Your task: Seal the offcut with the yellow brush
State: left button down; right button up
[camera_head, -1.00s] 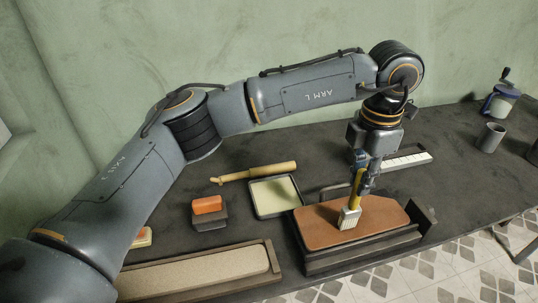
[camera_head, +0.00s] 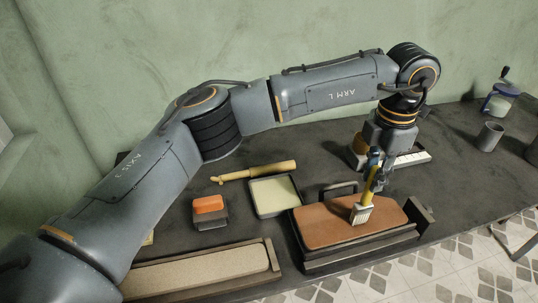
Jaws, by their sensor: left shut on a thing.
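The offcut is likely the brown board (camera_head: 325,228), lying flat in a dark holder (camera_head: 345,262) at the front right of the table. My left gripper (camera_head: 374,178) is shut on the yellow brush (camera_head: 368,192) by its handle. The brush is tilted, with its pale bristles (camera_head: 361,214) down at the board's surface, right of its middle. I cannot tell for sure whether the bristles touch the board. My right gripper does not show.
A tray with a pale green inside (camera_head: 275,194) stands behind and left of the board. An orange block on a dark base (camera_head: 208,205), a yellow wooden tool (camera_head: 255,172) and a long beige board (camera_head: 200,272) lie to the left. A grey cup (camera_head: 490,137) and a blue-and-white jar (camera_head: 500,102) stand at the back right.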

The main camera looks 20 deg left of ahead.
pick_arm(q)
jog(key=shift+w+d+p, duration=0.5)
jog(key=shift+w+d, duration=0.05)
jog(key=shift+d, duration=0.3)
jog(key=shift+w+d, duration=0.35)
jog(key=shift+d, duration=0.1)
jog(key=shift+w+a+f+p, duration=0.1)
jog(key=shift+w+a+p, duration=0.2)
jog(key=shift+w+a, duration=0.2)
